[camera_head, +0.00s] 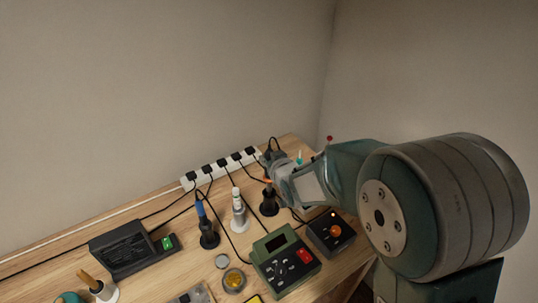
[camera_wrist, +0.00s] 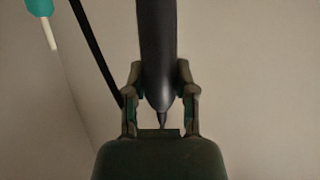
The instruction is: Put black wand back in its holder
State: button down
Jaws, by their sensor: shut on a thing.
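My gripper (camera_wrist: 161,98) is shut on the black wand (camera_wrist: 156,45). In the wrist view the wand's dark body runs down between the two fingers, and its narrow tip points toward the palm. In the head view my gripper (camera_head: 272,160) is over the back of the bench, and the wand cannot be made out clearly there. A dark holder (camera_head: 269,205) stands on the bench just below and in front of my gripper. A black cable (camera_wrist: 92,50) hangs at the left of the wand in the wrist view.
A white power strip (camera_head: 222,168) with several plugs and cables lies along the back. A blue-handled tool (camera_head: 203,218) and a white tool (camera_head: 238,205) stand in stands to the left. A green control box (camera_head: 285,263) and a dark box (camera_head: 331,233) are in front.

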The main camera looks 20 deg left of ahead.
jog(key=shift+f, duration=0.75)
jog(key=shift+f, duration=1.55)
jog(key=shift+f, duration=0.7)
jog(key=shift+c, duration=1.7)
grip_release()
jog(key=shift+o, duration=0.3)
